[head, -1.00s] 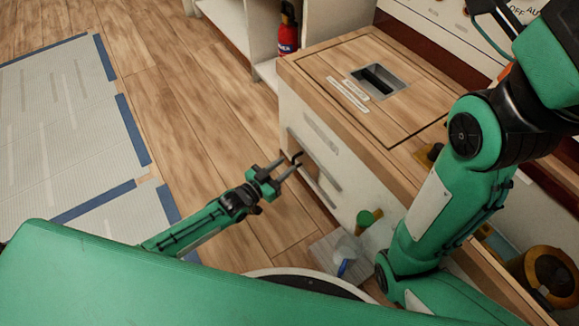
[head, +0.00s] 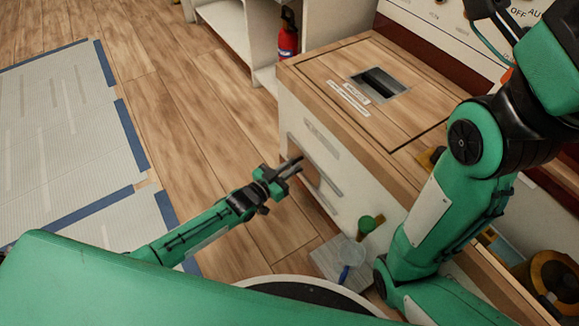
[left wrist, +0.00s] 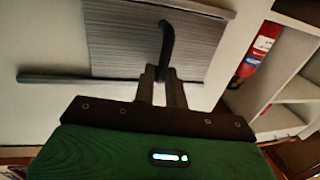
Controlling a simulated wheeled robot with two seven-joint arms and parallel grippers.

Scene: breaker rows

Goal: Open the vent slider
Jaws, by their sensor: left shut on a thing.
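My left gripper (head: 291,166) is at the front face of the pale cabinet (head: 345,190), by a slotted vent there. In the left wrist view the vent's grey slats (left wrist: 120,40) fill the upper middle. A black, curved slider handle (left wrist: 166,45) stands out in front of the slats. The fingers of the left gripper (left wrist: 162,76) are shut on the lower end of this handle. In the head view the fingers hide the handle. My right arm shows at the right, but I do not see its gripper.
A wooden top with a recessed grey slot (head: 380,84) covers the cabinet. A red extinguisher (head: 287,38) stands by white shelves behind it. Open wooden floor (head: 190,110) lies to the left.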

